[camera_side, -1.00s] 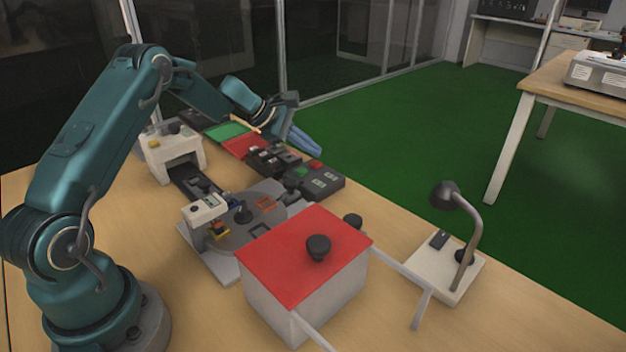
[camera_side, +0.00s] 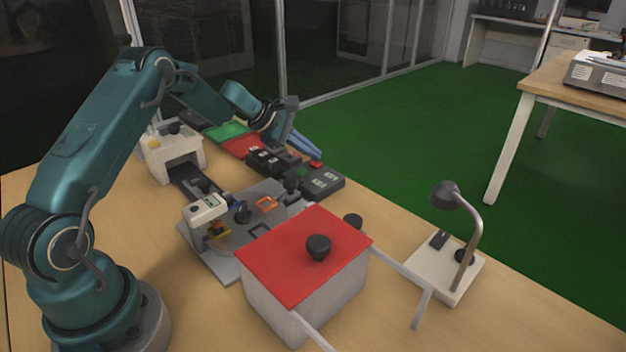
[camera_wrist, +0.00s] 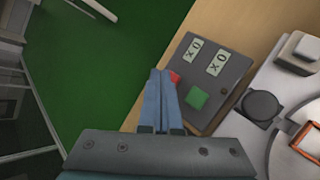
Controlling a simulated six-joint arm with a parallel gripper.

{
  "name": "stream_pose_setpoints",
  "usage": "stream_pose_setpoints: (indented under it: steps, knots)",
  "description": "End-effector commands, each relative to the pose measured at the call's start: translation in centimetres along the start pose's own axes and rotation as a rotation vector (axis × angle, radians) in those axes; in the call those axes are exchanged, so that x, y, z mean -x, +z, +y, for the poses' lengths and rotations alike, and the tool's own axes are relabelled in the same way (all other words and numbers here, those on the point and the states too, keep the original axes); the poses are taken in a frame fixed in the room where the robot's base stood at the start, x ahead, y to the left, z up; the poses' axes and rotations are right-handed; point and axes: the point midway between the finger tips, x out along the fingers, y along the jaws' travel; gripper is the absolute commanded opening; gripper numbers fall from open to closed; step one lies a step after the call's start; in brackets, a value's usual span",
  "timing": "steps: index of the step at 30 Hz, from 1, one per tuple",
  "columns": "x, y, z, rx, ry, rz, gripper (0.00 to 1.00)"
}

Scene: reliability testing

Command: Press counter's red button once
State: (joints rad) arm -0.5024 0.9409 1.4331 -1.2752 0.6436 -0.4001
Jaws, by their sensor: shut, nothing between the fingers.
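The counter (camera_side: 322,184) is a dark grey box on the table with two small pale displays, a red button and a green button. In the side view its red button (camera_side: 316,164) shows at the back edge. In the wrist view the counter (camera_wrist: 222,88) is right of the fingers, with its green button (camera_wrist: 197,97) in full view and the red button (camera_wrist: 174,77) partly hidden by the fingers. My gripper (camera_wrist: 161,73) is shut and empty, its blue fingertips right beside the red button. I cannot tell whether they touch it.
Dark blocks (camera_side: 268,160) sit left of the counter, near red (camera_side: 238,146) and green (camera_side: 226,131) pads. A grey disc station (camera_side: 235,235) and a red-lidded box (camera_side: 285,255) stand in front. A lamp (camera_side: 446,195) is at right.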

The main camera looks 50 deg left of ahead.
Motion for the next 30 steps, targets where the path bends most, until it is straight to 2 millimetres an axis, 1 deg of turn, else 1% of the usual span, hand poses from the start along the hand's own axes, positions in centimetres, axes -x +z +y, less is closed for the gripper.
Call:
stream_pose_setpoints:
  steps: [30]
  knots:
    - [-0.54,-0.4,-0.38,0.0,0.0,0.0,0.0]
